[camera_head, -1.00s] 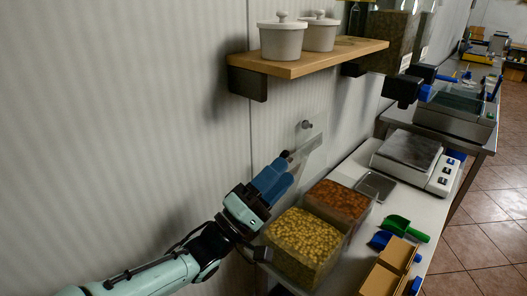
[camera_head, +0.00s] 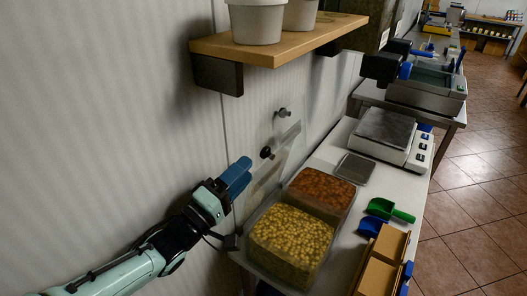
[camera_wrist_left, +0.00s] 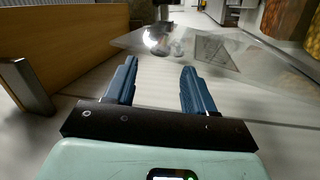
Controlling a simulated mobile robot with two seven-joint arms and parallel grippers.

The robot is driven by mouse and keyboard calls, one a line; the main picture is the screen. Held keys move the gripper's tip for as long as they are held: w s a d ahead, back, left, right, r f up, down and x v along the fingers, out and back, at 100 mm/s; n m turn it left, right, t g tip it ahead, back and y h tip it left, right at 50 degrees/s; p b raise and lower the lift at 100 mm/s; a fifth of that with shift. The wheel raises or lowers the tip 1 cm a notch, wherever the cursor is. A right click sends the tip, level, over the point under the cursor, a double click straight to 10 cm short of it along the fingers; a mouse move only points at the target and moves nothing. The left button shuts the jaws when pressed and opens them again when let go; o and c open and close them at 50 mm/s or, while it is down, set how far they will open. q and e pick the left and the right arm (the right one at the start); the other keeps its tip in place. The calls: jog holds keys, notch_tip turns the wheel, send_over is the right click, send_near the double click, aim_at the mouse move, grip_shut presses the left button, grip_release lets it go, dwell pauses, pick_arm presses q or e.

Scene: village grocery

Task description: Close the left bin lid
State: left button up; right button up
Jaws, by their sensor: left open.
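The left bin (camera_head: 280,277) is clear and holds yellow chickpea-like goods; its top looks open. Its clear lid (camera_head: 262,180) stands raised at the bin's wall side, with a dark knob (camera_head: 266,153). My left gripper (camera_head: 240,176) is open and empty, just left of the knob and between wall and lid; I cannot tell whether it touches the lid. In the left wrist view its two blue fingers (camera_wrist_left: 160,88) are apart with nothing between them. A clear sheet (camera_wrist_left: 215,55), seemingly a lid, lies beyond the fingertips. My right gripper is not in view.
The right bin (camera_head: 350,205) with reddish-brown goods stands behind, a second knob (camera_head: 284,113) above it by the wall. A wooden shelf (camera_head: 290,47) with white pots hangs overhead. A green scoop (camera_head: 385,208), wooden boxes (camera_head: 380,275) and a scale (camera_head: 385,138) share the counter.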

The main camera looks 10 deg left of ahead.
aim_at(260, 156)
pick_arm(q)
jog(key=x, duration=0.8)
grip_shut()
